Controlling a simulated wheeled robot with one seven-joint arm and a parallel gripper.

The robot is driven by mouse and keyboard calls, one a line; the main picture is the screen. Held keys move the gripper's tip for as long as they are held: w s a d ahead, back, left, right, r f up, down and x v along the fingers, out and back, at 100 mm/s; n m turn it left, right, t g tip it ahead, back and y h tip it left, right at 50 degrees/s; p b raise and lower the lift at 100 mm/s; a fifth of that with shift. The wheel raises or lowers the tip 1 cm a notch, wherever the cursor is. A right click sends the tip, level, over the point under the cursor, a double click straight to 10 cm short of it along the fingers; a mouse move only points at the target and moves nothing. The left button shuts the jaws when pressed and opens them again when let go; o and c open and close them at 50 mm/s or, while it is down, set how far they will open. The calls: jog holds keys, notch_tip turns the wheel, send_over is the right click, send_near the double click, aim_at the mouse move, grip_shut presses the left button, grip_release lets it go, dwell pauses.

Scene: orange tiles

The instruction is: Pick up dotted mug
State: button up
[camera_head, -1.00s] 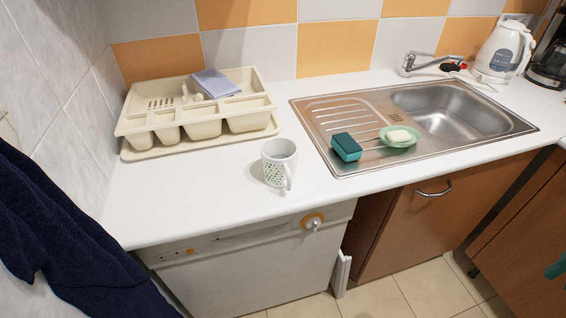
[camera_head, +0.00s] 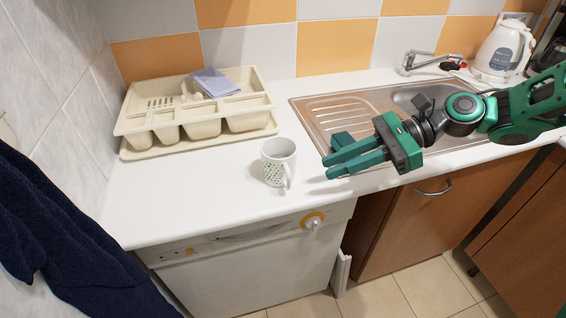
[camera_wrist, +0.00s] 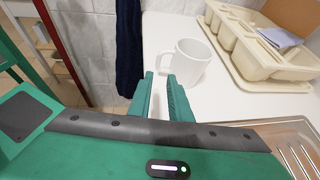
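The dotted mug (camera_head: 278,163) is white with a pattern of small coloured dots. It stands upright on the white counter, its handle facing the front edge. In the wrist view the mug (camera_wrist: 186,62) appears just beyond my fingertips, slightly right, and its dots do not show. My gripper (camera_head: 327,166) is to the right of the mug in the head view, pointing left toward it, with a space between them. The fingers, which also show in the wrist view (camera_wrist: 160,82), are apart with nothing between them.
A beige dish rack (camera_head: 200,118) stands at the back left of the counter (camera_head: 225,190). A steel sink (camera_head: 312,108) is behind my arm, with a kettle (camera_head: 500,52) beyond. A dark blue towel (camera_head: 60,235) hangs at the left. Counter around the mug is clear.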

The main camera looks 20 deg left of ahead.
aim_at(289, 191)
jog(key=shift+s+a+r, duration=0.1)
jog(key=shift+a+r, duration=0.2)
jog(key=shift+a, duration=0.1)
jog(key=x, duration=0.4)
jog(key=shift+s+a+r, duration=0.1)
jog(key=shift+s+a, duration=0.05)
jog(key=shift+a, duration=0.1)
jog(key=shift+d+f+x, duration=0.1)
jog(key=shift+f+x, duration=0.05)
jog(key=shift+x, duration=1.4)
jog(key=shift+d+f+x, duration=0.1)
jog(key=shift+f+x, duration=0.1)
jog(key=shift+x, duration=1.4)
jog(key=shift+s, duration=0.1)
jog(key=shift+c, duration=0.4)
grip_shut()
